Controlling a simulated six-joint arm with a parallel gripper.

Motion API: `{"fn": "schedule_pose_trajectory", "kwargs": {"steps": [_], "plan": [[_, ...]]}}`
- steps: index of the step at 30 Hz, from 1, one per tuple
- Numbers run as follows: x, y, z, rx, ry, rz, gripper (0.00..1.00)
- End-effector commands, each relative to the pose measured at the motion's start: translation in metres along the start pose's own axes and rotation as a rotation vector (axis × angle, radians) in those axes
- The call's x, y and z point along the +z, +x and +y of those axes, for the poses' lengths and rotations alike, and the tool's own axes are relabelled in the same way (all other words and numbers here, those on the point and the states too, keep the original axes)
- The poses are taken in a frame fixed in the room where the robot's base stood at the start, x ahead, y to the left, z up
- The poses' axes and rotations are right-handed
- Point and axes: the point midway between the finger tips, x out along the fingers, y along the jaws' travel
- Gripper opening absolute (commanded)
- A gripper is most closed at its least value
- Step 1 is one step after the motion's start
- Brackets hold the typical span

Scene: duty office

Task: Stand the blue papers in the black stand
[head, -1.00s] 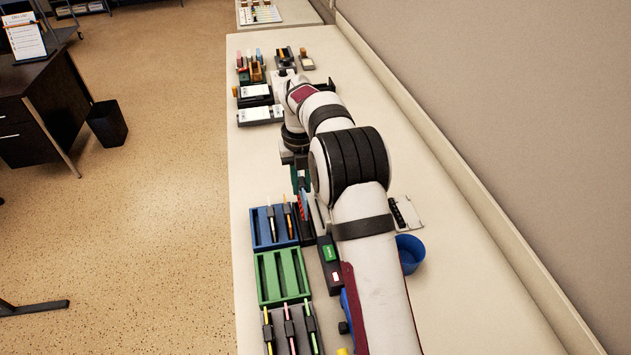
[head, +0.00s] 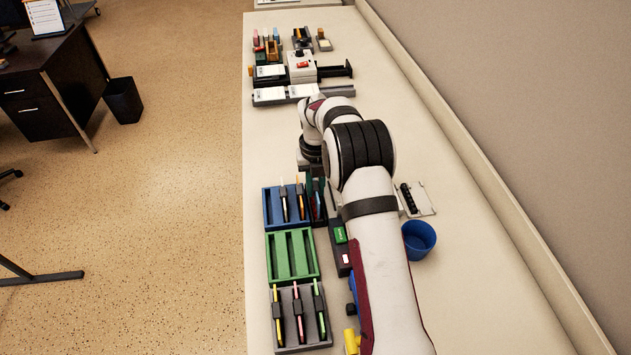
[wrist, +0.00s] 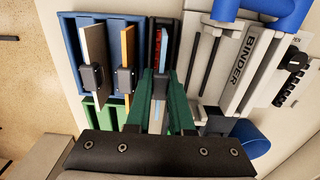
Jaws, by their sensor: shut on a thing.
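The black stand (wrist: 166,22) is upper middle in the wrist view, with a red sheet inside it. In the head view the stand (head: 318,218) is right of the blue tray, partly behind my arm. My gripper (wrist: 160,108) has green fingers closed on the blue papers (wrist: 161,62), a thin bundle seen edge-on with a dark clip. The papers' far end overlaps the stand's opening; I cannot tell how deep they sit. In the head view my gripper (head: 319,186) is mostly hidden by the arm.
A blue tray (head: 268,208) with clipped pieces stands just left of the stand. A green tray (head: 272,262) and a grey tray (head: 283,342) are nearer. A binder (wrist: 236,68) lies right of the stand. A blue cup (head: 419,240) is farther right.

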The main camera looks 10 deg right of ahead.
Motion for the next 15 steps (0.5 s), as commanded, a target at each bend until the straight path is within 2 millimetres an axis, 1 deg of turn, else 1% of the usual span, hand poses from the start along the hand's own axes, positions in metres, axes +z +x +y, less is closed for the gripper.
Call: {"fn": "schedule_pose_trajectory", "kwargs": {"steps": [13,14,15], "plan": [[0.0001,0.0004,0.0,0.0,0.0,0.0,0.0],[0.0002,0.0004,0.0,0.0,0.0,-0.001,0.24],[0.0001,0.0004,0.0,0.0,0.0,0.0,0.31]]}}
